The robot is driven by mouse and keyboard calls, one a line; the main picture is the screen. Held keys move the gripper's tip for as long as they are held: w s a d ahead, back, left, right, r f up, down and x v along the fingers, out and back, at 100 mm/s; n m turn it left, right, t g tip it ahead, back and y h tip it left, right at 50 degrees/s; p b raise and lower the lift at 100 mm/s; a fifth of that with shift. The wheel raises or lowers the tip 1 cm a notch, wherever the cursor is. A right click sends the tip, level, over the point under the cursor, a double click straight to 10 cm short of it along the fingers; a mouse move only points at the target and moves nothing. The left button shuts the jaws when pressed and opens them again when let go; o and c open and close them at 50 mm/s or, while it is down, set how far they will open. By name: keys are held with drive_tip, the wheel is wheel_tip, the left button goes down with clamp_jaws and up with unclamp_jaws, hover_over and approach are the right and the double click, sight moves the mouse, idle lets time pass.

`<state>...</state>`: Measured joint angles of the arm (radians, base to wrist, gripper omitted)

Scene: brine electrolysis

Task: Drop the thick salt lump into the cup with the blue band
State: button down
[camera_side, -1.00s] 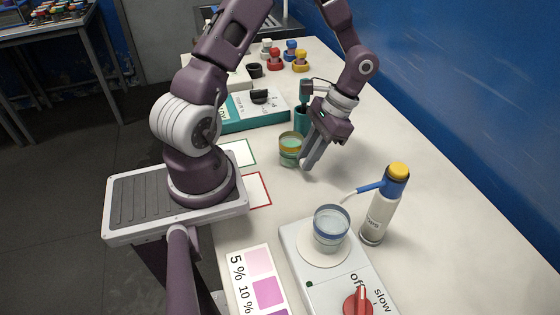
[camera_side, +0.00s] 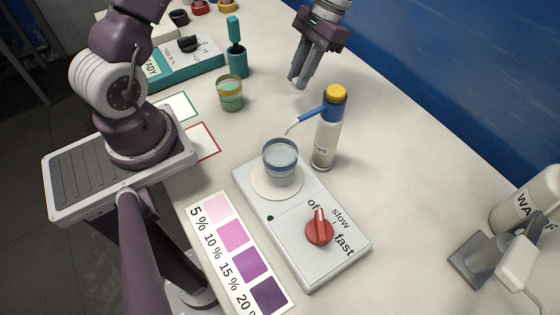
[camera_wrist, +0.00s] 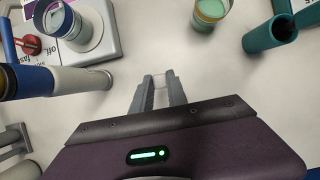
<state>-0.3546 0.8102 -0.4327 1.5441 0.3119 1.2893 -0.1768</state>
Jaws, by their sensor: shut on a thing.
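The cup with the blue band (camera_side: 281,158) stands upright on the white plate of a stirrer and holds clear liquid. It also shows at the top left of the wrist view (camera_wrist: 62,22). My gripper (camera_side: 297,80) is above the table behind the wash bottle, apart from the cup. In the wrist view my gripper (camera_wrist: 160,84) is shut on a small, pale, see-through piece, the salt lump (camera_wrist: 159,76), at its fingertips. The lump's thickness is hard to judge, and it cannot be made out in the side view.
A wash bottle (camera_side: 327,130) with yellow cap and blue spout stands close behind the blue-banded cup. A yellow-banded cup (camera_side: 230,96) with green liquid and a teal holder (camera_side: 237,62) stand left of my gripper. The stirrer (camera_side: 315,240) has a red knob.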

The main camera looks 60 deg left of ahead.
wheel_tip(320, 180, up, 19)
drive_tip(key=s+d, duration=1.5)
drive_tip(key=d, duration=0.2)
wheel_tip(320, 180, down, 11)
drive_tip(key=shift+w, duration=0.45)
drive_tip(key=c, duration=1.2)
unclamp_jaws()
drive_tip(key=shift+c, duration=0.2)
